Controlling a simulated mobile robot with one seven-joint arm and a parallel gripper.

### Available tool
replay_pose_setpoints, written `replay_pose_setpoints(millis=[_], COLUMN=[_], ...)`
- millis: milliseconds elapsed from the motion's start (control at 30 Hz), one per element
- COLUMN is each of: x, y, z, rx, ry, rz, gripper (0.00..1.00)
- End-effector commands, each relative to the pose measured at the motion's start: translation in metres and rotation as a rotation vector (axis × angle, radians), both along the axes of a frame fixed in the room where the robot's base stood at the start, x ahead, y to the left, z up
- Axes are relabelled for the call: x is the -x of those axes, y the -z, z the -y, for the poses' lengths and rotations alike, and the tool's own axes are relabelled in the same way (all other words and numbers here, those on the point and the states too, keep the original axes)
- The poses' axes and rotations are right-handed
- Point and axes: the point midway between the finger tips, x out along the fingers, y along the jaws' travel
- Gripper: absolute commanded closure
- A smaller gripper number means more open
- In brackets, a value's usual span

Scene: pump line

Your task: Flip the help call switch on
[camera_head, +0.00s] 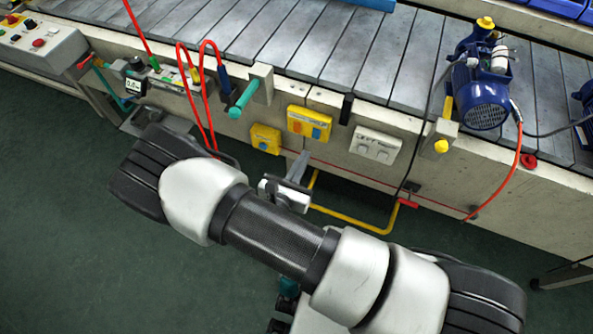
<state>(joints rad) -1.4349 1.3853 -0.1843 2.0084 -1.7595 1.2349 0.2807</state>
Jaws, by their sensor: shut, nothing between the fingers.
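Several switch boxes are fixed to the front panel of the conveyor. One yellow box (309,123) has an orange and a blue rocker. A smaller yellow box (265,138) sits to its lower left. A pale grey box (376,146) with two light rockers sits to its right. The lettering is too small to read surely, so I cannot tell which is the help call switch or how it is set. My gripper (301,166) is shut and empty, below the larger yellow box in the picture. It appears apart from the boxes, but depth is hard to judge.
A teal handle (244,98) sticks out from the panel at left, near hanging red hoses (193,95). A yellow bent rail (350,218) lies low beneath the boxes. A blue pump (482,95) stands on the conveyor (330,45) at right. The green floor at left is clear.

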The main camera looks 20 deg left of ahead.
Motion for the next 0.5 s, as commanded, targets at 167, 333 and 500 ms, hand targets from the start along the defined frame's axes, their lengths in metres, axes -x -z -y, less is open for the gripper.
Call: replay_pose_setpoints(millis=[167, 333, 500], x=[-0.035, -0.056, -0.063], y=[0.008, 0.012, 0.013], z=[0.003, 0.004, 0.005], rx=[-0.001, 0.000, 0.000], ry=[0.002, 0.000, 0.001], rz=[0.001, 0.000, -0.001], gripper=[1.00, 1.00, 1.00])
